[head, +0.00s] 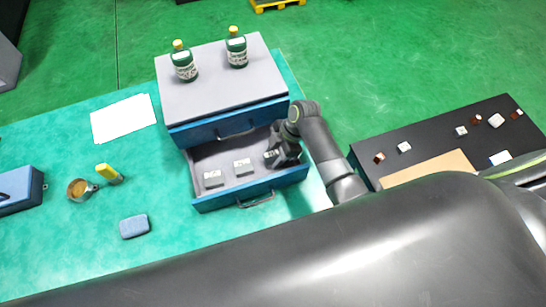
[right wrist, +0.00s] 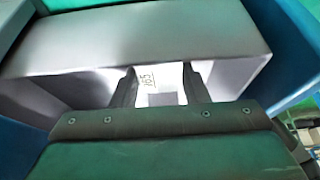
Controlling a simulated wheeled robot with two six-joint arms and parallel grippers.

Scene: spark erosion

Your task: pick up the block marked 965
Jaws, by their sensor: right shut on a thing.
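The open drawer (head: 252,189) of a grey and blue cabinet (head: 228,85) holds small light grey blocks. One block (head: 213,179) is at the left and another block (head: 243,167) is in the middle. My right gripper (head: 275,158) reaches down into the drawer's right end. In the right wrist view its two fingers are shut on a pale block (right wrist: 161,82) with a handwritten mark ending in 65; the first digit is hard to read. A darker square shows on its lower part. I cannot tell whether the block touches the drawer floor. My left gripper is not in view.
Two green bottles (head: 185,65) (head: 237,50) stand on the cabinet. On the green table are white paper (head: 123,118), a small cup (head: 79,189), a yellow-topped item (head: 108,173), and a blue-grey pad (head: 134,227). A dark table (head: 440,140) with small pieces stands right.

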